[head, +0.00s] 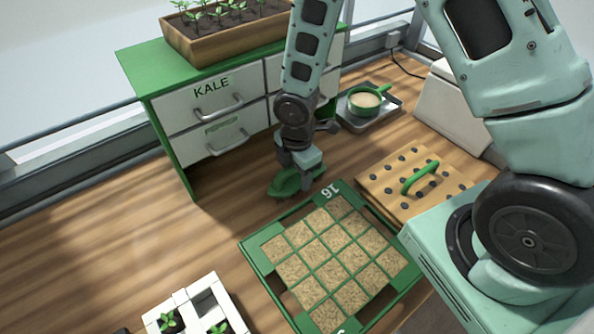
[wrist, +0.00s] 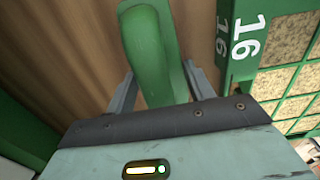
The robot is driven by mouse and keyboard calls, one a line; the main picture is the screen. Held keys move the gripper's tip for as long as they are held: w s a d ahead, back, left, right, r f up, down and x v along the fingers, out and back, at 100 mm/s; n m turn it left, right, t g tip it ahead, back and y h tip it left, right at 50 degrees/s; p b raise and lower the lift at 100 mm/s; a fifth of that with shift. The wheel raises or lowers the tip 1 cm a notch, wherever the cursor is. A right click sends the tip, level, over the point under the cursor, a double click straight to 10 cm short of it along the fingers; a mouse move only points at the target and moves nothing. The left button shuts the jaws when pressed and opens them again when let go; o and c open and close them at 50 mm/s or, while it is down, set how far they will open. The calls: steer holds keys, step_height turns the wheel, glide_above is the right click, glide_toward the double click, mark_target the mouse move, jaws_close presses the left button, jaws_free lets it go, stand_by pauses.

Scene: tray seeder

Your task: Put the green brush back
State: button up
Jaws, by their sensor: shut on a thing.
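The green brush (head: 284,183) is at my gripper (head: 298,165), just beyond the numbered corner of the green tray. In the wrist view the brush (wrist: 149,50) is a green curved piece between the two grey fingers of my gripper (wrist: 155,88). My gripper is shut on it. The brush's underside is hidden, and I cannot tell whether it touches the wooden table.
The green tray (head: 256,256) marked 16 has soil-filled cells. A drilled wooden board (head: 385,188) with a green handle (head: 420,177) lies right of it. A green-and-white drawer cabinet (head: 170,128) labelled KALE stands behind left. A green pan (head: 366,104) and white seedling tray (head: 228,298) are nearby.

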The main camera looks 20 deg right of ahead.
steer(key=shift+f, duration=0.1)
steer(key=o, duration=0.9)
steer(key=shift+o, duration=0.2)
